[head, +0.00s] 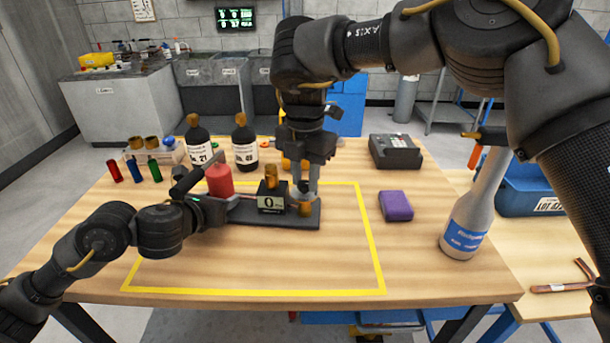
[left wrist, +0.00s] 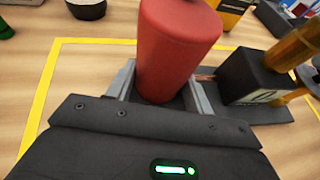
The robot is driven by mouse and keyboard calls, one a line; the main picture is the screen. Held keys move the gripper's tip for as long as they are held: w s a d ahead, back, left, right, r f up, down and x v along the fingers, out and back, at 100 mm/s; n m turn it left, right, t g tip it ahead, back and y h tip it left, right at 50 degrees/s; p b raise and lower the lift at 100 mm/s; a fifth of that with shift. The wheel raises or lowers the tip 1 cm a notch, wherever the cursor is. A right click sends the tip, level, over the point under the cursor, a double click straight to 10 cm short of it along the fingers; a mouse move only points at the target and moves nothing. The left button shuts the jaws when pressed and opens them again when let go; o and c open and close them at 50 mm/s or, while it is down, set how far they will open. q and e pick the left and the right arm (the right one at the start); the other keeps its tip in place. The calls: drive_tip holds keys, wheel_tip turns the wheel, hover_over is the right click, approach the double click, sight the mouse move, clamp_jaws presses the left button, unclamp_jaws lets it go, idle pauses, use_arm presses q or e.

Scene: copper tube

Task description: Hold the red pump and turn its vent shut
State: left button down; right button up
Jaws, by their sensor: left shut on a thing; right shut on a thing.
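The red pump (head: 219,181) stands upright at the left end of a dark base plate (head: 295,219). My left gripper (head: 208,201) is shut on the pump low on its body; in the left wrist view the pump (left wrist: 175,45) sits between the two fingers of the gripper (left wrist: 160,95). A black block with a "0" display (head: 270,203) and a brass piece on top is in the middle of the plate. My right gripper (head: 304,190) points down and is shut on the small vent fitting (head: 305,209) at the plate's right end. Its fingers partly hide the vent.
Two dark bottles (head: 198,145) and several small coloured cylinders (head: 137,173) stand behind. The table front inside the yellow outline (head: 370,240) is clear.

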sight(304, 183)
drive_tip(key=shift+m, duration=2)
drive_tip(key=o, duration=1)
drive_tip(key=shift+c, duration=0.2)
wheel_tip(304, 183, up, 12)
